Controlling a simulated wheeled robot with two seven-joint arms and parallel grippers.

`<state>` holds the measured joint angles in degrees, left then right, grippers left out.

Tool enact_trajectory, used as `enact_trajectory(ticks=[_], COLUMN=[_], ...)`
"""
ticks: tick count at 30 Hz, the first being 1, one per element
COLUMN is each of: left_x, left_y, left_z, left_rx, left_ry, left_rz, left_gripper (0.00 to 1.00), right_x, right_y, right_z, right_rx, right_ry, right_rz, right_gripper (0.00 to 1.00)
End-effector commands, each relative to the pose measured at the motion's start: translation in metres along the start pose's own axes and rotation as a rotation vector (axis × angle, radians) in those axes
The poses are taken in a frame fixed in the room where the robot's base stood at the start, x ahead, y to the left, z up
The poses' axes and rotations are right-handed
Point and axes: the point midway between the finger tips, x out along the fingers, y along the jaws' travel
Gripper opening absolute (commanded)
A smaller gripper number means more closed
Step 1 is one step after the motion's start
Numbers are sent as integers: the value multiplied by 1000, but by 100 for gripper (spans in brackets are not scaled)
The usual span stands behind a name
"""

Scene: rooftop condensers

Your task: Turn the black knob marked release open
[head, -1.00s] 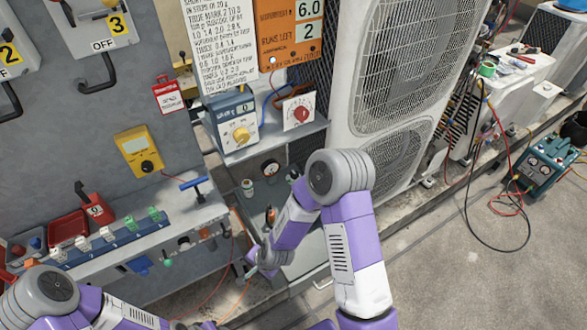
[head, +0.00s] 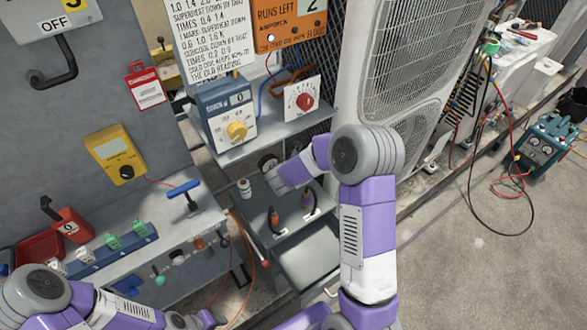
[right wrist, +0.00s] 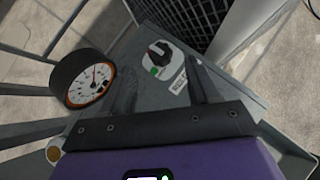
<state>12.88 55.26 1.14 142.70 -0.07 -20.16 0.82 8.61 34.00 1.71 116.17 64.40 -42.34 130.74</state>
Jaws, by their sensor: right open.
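The black knob (right wrist: 158,50) shows in the right wrist view on a pale round plate with a red mark and a green dot. A small white printed label (right wrist: 179,83) is below it; its text is too small to read. My right gripper (right wrist: 160,66) is open, with its two fingers on either side of the view and the knob ahead between the tips. I see no contact. In the head view my right wrist reaches toward the lower shelf, and the arm hides the knob. My left gripper (head: 200,318) is at the bottom edge, its jaws unclear.
A dial gauge (right wrist: 83,78) stands close left of the knob in the right wrist view. In the head view a blue box with a yellow dial (head: 228,115) sits on the shelf above, beside a white panel with a red knob (head: 303,100). A condenser (head: 395,60) stands right.

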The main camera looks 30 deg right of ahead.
Motion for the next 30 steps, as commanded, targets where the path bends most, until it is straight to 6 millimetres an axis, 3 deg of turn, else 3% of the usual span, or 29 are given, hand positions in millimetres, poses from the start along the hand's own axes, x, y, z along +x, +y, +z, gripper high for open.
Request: enact_trajectory(ticks=[3, 10, 22, 30], left_x=[6, 13, 14, 14], left_y=[-2, -5, -5, -5], left_z=[0, 0, -1, -1], left_rx=[0, 0, 0, 0], left_ry=[0, 0, 0, 0], left_rz=[0, 0, 0, 0], left_gripper=[43, 43, 43, 43], right_x=[22, 53, 61, 61], right_y=[-1, 0, 0, 0], right_z=[-3, -2, -1, -1], right_rx=[-1, -5, -7, -7], right_ry=[2, 2, 1, 1], right_rz=[-2, 0, 2, 2], right_gripper=[60, 60, 60, 19])
